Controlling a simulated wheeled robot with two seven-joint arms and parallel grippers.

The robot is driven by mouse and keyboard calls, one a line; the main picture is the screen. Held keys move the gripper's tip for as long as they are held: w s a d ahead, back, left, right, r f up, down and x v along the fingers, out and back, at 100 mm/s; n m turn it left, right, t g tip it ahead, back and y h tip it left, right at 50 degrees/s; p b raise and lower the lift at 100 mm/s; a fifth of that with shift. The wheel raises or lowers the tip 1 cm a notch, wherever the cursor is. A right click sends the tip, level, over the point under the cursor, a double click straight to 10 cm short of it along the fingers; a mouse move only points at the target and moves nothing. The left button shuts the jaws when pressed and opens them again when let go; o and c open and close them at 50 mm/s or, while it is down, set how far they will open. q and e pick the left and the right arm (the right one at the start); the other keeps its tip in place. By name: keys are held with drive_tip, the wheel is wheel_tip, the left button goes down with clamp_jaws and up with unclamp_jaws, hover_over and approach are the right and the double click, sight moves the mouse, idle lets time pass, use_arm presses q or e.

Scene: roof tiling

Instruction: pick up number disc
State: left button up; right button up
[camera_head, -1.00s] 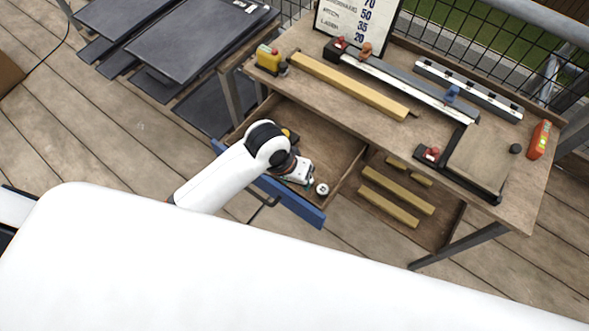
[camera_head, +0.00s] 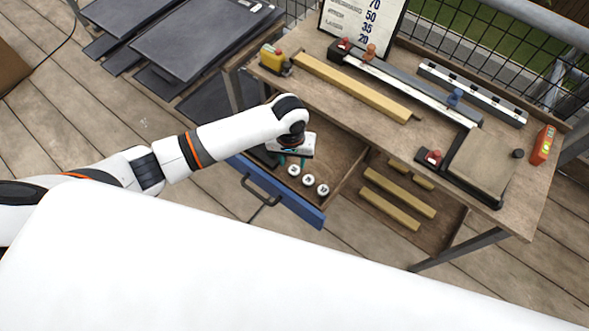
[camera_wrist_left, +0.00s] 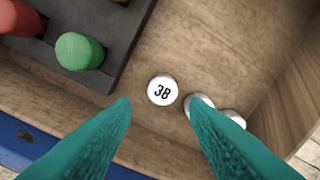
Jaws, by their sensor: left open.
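Three small white number discs lie in a row on the floor of the open drawer, the left one (camera_head: 294,170), the middle one (camera_head: 308,180) and the right one (camera_head: 323,189). In the left wrist view the disc marked 38 (camera_wrist_left: 162,90) lies flat, just beyond the gap between my fingertips. The other two discs there are partly hidden behind the right-hand finger. My left gripper (camera_wrist_left: 160,104) is open and empty, with teal fingers. In the head view it hangs over the drawer, mostly hidden by its own wrist. My right gripper is not in view.
A dark tray (camera_wrist_left: 100,35) with a green peg (camera_wrist_left: 79,51) and a red peg (camera_wrist_left: 20,18) is left of the discs. The blue drawer front (camera_head: 285,197) and wooden walls bound the space. The workbench (camera_head: 340,105) stands above, carrying tools.

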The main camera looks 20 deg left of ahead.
sight(294, 169)
use_arm(q)
drive_tip(key=f, duration=0.5)
drive_tip(key=shift+w+d+f, duration=0.1)
drive_tip(key=shift+w+d, duration=0.05)
drive_tip(key=shift+w, duration=0.15)
drive_tip(key=c, duration=0.7)
